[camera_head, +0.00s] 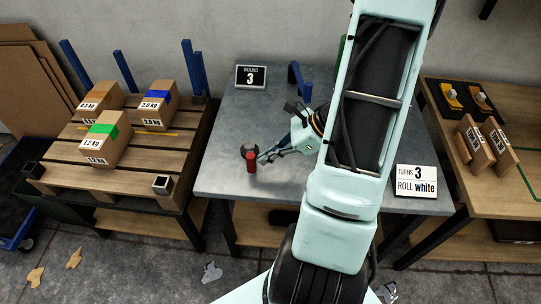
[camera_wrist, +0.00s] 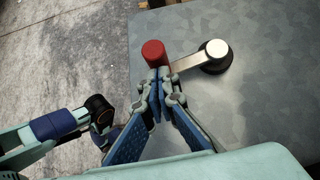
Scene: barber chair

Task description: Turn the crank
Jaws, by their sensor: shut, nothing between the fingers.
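The crank has a red upright handle (camera_head: 251,163), a metal arm and a dark round hub. In the wrist view the red handle (camera_wrist: 154,52) stands at the left end of the metal crank arm (camera_wrist: 187,63), and the hub (camera_wrist: 215,56) with its pale cap is to the right, on the grey table. My gripper (camera_head: 261,157) is shut and empty, with its fingertips right beside the red handle. In the wrist view the gripper's tips (camera_wrist: 160,74) lie just below the handle. I cannot tell whether they touch it. The handle is not between the fingers.
A white sign (camera_head: 416,181) reads "TURNS 3 ROLL white". A dark sign (camera_head: 251,77) showing 3 stands at the back of the grey table (camera_head: 225,125). A pallet (camera_head: 60,160) with boxes is left; a wooden table (camera_head: 450,165) with several items is right.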

